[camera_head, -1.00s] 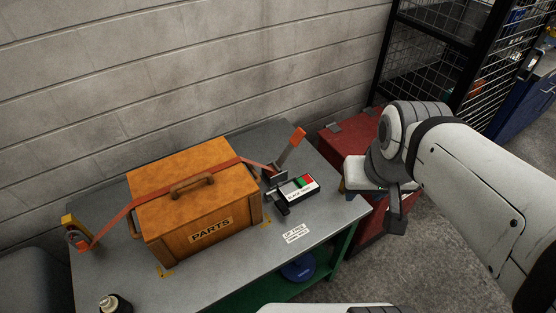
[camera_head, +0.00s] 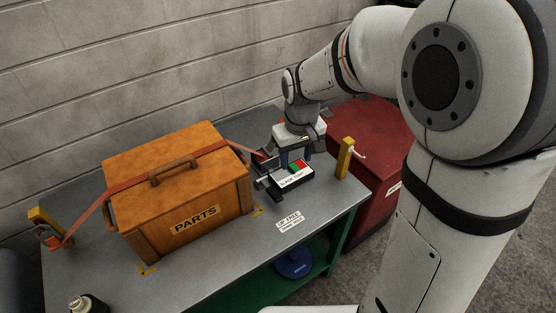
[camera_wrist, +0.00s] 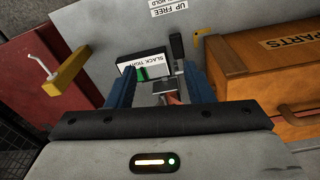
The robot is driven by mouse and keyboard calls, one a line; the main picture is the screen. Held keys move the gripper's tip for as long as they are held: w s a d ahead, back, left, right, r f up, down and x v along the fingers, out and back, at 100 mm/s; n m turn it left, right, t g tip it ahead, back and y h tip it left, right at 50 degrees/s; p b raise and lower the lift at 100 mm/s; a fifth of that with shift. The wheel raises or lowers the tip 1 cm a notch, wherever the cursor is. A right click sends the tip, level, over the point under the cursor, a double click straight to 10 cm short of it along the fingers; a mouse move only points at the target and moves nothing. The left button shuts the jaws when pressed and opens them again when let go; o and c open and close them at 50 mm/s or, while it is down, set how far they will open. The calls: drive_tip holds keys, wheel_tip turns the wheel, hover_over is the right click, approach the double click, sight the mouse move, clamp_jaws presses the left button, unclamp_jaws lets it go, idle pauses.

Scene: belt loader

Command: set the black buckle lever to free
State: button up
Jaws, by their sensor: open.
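The black buckle lever (camera_head: 276,192) is at the front of the dark buckle (camera_head: 262,172), right of the parts box. It appears to lie low, pointing to the table's front; its exact angle is hard to tell. It also shows in the wrist view (camera_wrist: 176,46), beyond the fingertips. My gripper (camera_head: 296,160) is open, pointing down over the back of the buckle area. In the wrist view, the grey buckle metal (camera_wrist: 166,86) and orange strap show between its blue fingers. The slack/tight indicator (camera_head: 292,179) sits beside the lever, with green and red patches.
An orange parts box (camera_head: 180,200) stands left of the buckle under an orange strap (camera_head: 90,215). A yellow post (camera_head: 345,158) with a white hook stands to the right. An "UP FREE" label (camera_head: 289,222) lies on the grey table (camera_head: 235,255). A red cabinet (camera_head: 375,135) is behind.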

drive_tip(key=n+g+b, duration=0.1)
drive_tip(key=n+b, duration=0.1)
drive_tip(key=b, duration=0.1)
hover_over(274, 192)
wheel_tip(274, 192, down, 12)
drive_tip(key=shift+r, duration=0.25)
wheel_tip(274, 192, down, 8)
drive_tip(key=shift+r, duration=0.2)
drive_tip(key=shift+c, duration=0.2)
